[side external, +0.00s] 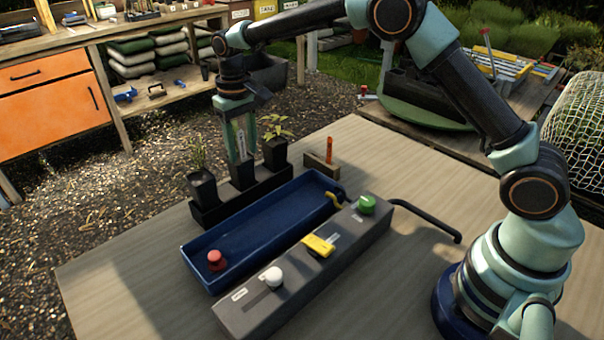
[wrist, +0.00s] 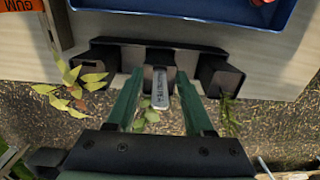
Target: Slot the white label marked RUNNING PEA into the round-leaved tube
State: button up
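The white label (wrist: 160,90) carries dark lettering that seems to read RUNNING PEA. It stands in or just over the mouth of the middle black tube (wrist: 160,57). My gripper (wrist: 160,73) has its two green fingers on either side of the label, with a visible gap on each side. In the side view my gripper (side external: 240,157) is low over the middle tube (side external: 243,175), and the label (side external: 240,137) shows pale between the fingers. Small green leaves (wrist: 148,118) show beside the label, partly hidden. The label's lower end is hidden.
A black rack (side external: 212,214) holds the three tubes. The left has feathery foliage (side external: 199,154), the right pointed yellow-green leaves (side external: 276,128). An orange label (side external: 329,150) stands in a wooden block. A blue tray (side external: 255,232) and grey control box (side external: 303,262) lie in front.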

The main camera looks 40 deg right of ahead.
notch_tip(320, 180, up, 12)
jog(key=shift+r, duration=0.1)
dwell(0.7)
dwell(0.3)
jog(key=s+d+r+t, duration=0.3)
jog(key=s+d+r, duration=0.35)
jog(key=s, duration=0.45)
jog(key=s+d+f+t, duration=0.1)
jog(key=s+d+f, duration=0.1)
jog(key=s, duration=0.4)
jog(key=s+d+f+t, duration=0.1)
jog(key=s+d+f, duration=0.1)
jog(key=s+f, duration=0.2)
jog(key=s, duration=0.3)
jog(key=shift+d+f+t, duration=0.25)
jog(key=shift+f+t, duration=0.05)
jog(key=shift+f, duration=0.05)
